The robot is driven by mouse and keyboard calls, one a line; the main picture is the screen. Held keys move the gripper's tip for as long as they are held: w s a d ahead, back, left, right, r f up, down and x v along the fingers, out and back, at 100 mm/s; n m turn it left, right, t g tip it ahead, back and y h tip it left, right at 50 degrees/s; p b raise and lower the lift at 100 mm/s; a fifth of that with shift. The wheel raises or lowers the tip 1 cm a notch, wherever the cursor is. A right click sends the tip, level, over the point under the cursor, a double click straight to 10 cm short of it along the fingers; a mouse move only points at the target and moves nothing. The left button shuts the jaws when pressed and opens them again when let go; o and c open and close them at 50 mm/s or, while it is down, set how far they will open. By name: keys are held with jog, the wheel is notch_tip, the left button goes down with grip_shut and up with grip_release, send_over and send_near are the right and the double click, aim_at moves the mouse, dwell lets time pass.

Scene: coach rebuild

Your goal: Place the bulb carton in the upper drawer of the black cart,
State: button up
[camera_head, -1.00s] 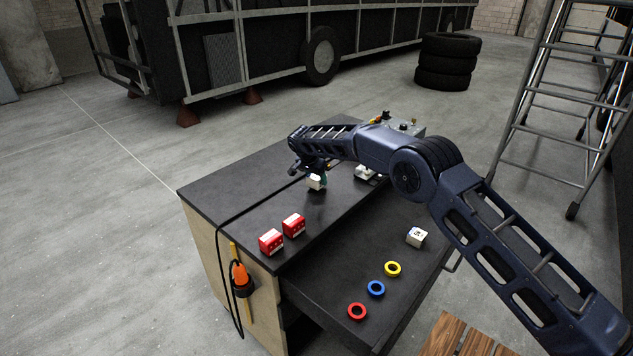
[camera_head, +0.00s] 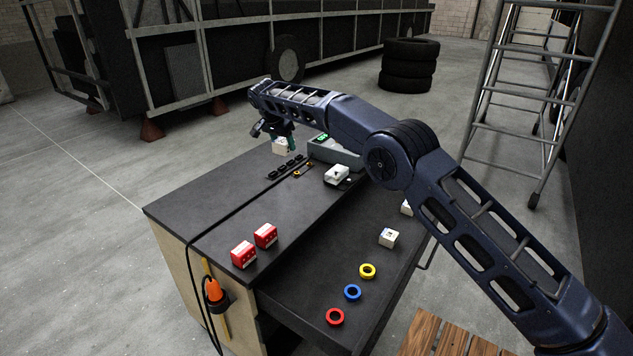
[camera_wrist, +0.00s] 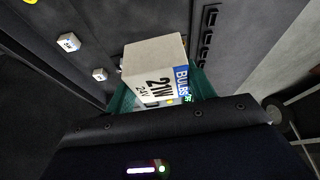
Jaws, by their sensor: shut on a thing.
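My gripper (camera_head: 279,140) is shut on the bulb carton (camera_head: 280,148), above the far part of the black cart's top (camera_head: 240,205). In the wrist view the carton (camera_wrist: 155,62) is a white box with a blue "BULBS" band and "21W 24V" print, tilted between my green fingers (camera_wrist: 160,95). The upper drawer (camera_head: 310,285) is pulled out on the right side of the cart, below the top. It holds a red ring (camera_head: 335,317), a blue ring (camera_head: 352,293), a yellow ring (camera_head: 368,271) and two small white cartons (camera_head: 388,237) (camera_head: 406,208), one partly behind my arm.
Two red boxes (camera_head: 254,245) stand on the near part of the top. A black cable runs across it. A white device (camera_head: 337,174), a grey tray (camera_head: 335,150) and small black parts (camera_head: 285,167) lie farther back. A wooden slatted surface (camera_head: 440,338) is at bottom right, a ladder (camera_head: 530,90) behind.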

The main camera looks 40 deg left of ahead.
jog(key=w+d+f, duration=0.4)
jog(key=w+d, duration=0.2)
jog(key=w, duration=0.4)
send_over(400, 224)
jog(key=s, duration=0.1)
notch_tip(400, 224, down, 13)
jog(key=shift+m, duration=0.4)
jog(key=f, duration=1.9)
jog(key=shift+s+f, duration=0.2)
jog(key=shift+f, duration=0.15)
jog(key=o, duration=1)
